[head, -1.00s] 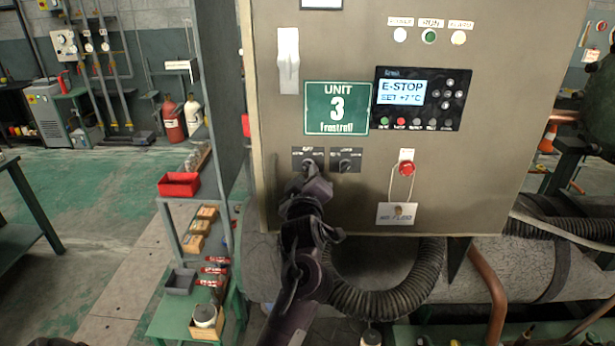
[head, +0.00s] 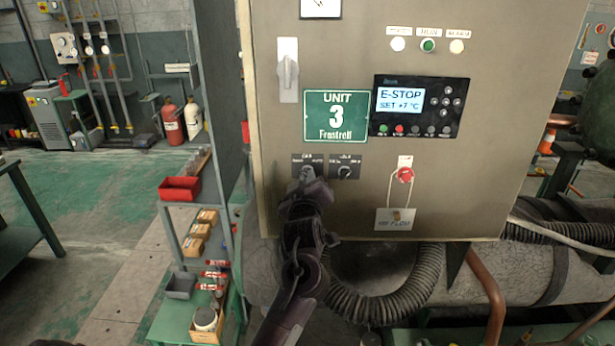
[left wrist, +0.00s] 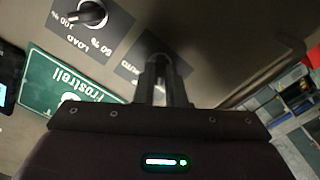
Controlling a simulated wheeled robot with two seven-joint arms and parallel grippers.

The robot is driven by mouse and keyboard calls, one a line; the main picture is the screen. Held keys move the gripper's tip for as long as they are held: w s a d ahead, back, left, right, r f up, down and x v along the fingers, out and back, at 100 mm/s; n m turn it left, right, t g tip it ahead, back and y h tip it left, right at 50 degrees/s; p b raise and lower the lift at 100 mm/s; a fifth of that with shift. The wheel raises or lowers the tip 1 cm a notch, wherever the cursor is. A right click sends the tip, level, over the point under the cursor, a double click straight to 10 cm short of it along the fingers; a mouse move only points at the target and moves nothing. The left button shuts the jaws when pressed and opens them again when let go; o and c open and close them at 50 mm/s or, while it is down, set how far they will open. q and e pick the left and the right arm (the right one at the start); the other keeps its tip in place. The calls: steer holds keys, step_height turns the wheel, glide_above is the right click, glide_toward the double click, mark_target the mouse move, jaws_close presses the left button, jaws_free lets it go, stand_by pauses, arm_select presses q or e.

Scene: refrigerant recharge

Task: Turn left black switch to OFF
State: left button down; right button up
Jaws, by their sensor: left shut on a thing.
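The left black switch sits on a dark plate (head: 300,161) on the grey cabinet front, below the green UNIT 3 sign. My left gripper (head: 307,174) covers the knob in the head view and is shut on it. In the left wrist view the closed fingers (left wrist: 162,88) reach onto the dark switch plate (left wrist: 140,65), and the knob is mostly hidden between them. Its pointer position cannot be read. The right black switch (head: 345,171), marked LOAD, is just to the right; it also shows in the left wrist view (left wrist: 90,14). My right gripper is not in view.
The display (head: 400,99) reads E-STOP, SET +7 °C. A grey rotary handle (head: 288,72) is above. A black corrugated hose (head: 390,300) runs below the cabinet.

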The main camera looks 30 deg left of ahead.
arm_select(q)
steer(key=shift+r, duration=0.1)
stand_by(0.4)
steer(key=shift+m+p, duration=1.2)
steer(key=shift+m, duration=0.1)
